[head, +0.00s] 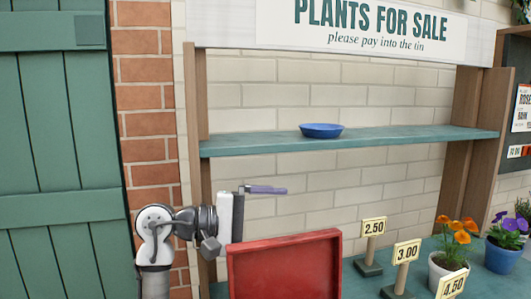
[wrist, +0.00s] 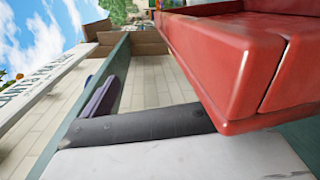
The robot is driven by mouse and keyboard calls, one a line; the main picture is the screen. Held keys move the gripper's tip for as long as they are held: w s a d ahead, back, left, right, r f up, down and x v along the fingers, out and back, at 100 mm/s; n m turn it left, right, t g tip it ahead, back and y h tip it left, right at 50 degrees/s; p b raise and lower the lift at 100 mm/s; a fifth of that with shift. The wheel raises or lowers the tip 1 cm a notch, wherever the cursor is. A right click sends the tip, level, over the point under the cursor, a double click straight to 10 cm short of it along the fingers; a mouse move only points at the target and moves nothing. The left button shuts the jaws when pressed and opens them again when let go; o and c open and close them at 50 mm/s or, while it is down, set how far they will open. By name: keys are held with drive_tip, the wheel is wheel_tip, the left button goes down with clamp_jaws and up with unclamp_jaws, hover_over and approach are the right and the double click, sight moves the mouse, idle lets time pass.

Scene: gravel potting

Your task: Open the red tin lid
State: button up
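The red tin's lid (head: 285,265) shows low in the middle of the head view as a raised, nearly upright panel with a rim. The tin's body is below the frame. My gripper (head: 268,208) is at the lid's upper left. One purple finger points right above the lid's top edge, at one end of the hand; the other finger is hidden. The spacing looks open, with nothing seen in the grip. In the wrist view red metal (wrist: 225,65) with a dark seam fills the upper right, very close to the hand. Whether it touches is unclear.
A teal shelf (head: 350,142) with a blue bowl (head: 321,130) runs above. Price signs (head: 374,228) and flower pots (head: 449,272) stand on the lower teal counter at right. A wooden post (head: 196,100) and green door (head: 60,150) are at left.

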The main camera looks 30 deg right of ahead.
drive_tip(key=shift+n+t+h, duration=0.3)
drive_tip(key=shift+t+h, duration=0.1)
drive_tip(key=shift+h, duration=0.3)
drive_tip(key=r, duration=0.9)
drive_tip(key=w+r, duration=0.1)
drive_tip(key=r, duration=0.3)
drive_tip(key=shift+w+a+r, duration=0.1)
drive_tip(key=shift+a+r, duration=0.15)
drive_tip(key=shift+r, duration=0.05)
drive_tip(key=c, duration=1)
drive_tip(key=shift+o, duration=0.2)
drive_tip(key=shift+r, duration=0.5)
